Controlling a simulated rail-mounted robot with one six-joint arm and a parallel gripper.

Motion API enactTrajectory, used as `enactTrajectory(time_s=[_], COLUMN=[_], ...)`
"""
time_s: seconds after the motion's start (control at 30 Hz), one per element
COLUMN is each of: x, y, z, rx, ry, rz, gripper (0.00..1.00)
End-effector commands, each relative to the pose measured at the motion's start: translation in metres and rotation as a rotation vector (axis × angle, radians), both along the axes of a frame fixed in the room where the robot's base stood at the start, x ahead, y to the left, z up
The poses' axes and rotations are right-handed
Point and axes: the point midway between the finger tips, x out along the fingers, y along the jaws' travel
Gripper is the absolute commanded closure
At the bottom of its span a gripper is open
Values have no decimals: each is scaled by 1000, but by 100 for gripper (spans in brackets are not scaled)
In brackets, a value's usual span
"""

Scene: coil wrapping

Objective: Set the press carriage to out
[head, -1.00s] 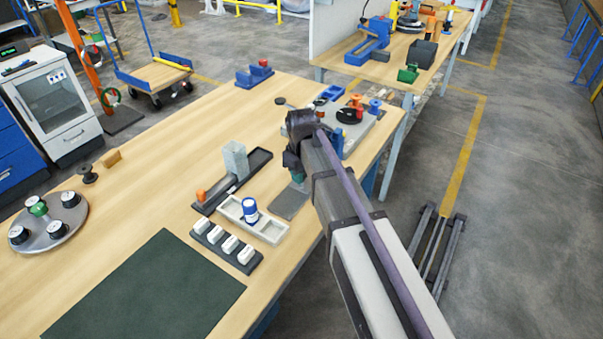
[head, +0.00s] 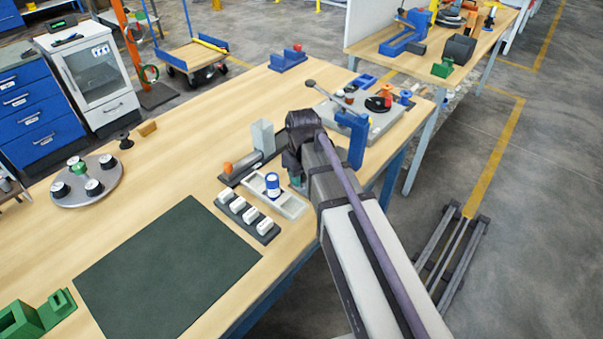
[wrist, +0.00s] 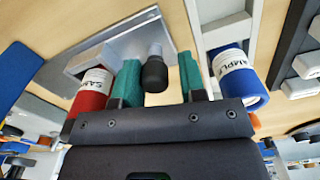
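My gripper (wrist: 156,82) has two teal fingers, one on each side of a black knob in the wrist view. A small gap shows beside the knob, so the fingers look open around it. The knob (wrist: 155,74) stands on a silver metal piece (wrist: 110,45), possibly part of the press carriage; I cannot tell for sure. In the head view my gripper (head: 295,181) is low beside a dark rail fixture (head: 232,178) with a grey upright block (head: 263,137) and an orange end (head: 228,168). My arm hides the fixture's right end.
A red sample can (wrist: 92,88) is close beside one finger. A blue sample can (wrist: 238,78) is beside the other; it stands in a pale tray (head: 292,208). A dark rack of white blocks (head: 243,215) lies in front. A blue upright object (head: 352,138) stands behind my arm.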

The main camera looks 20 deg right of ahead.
Motion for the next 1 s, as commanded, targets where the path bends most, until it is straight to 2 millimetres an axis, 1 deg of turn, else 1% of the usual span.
enactTrajectory(time_s=[0.03,0.13,0.17,0.37,0.47,0.57,0.67,0.8,0.9,1.0], x=[0,0,0,1,1,1,1,1,1,1], y=[0,0,0,-1,-1,-1,-1,0,0,0], z=[0,0,0,0,6,21,44,80,101,110], rx=[0,-1,-1,-1,-2,-2,-1,-1,-2,-2], ry=[0,0,0,-2,-2,-2,-2,-2,-1,-1], rz=[0,0,0,0,0,0,0,0,0,0], gripper=[59,49,47,47,47,47,47,47,47,47])
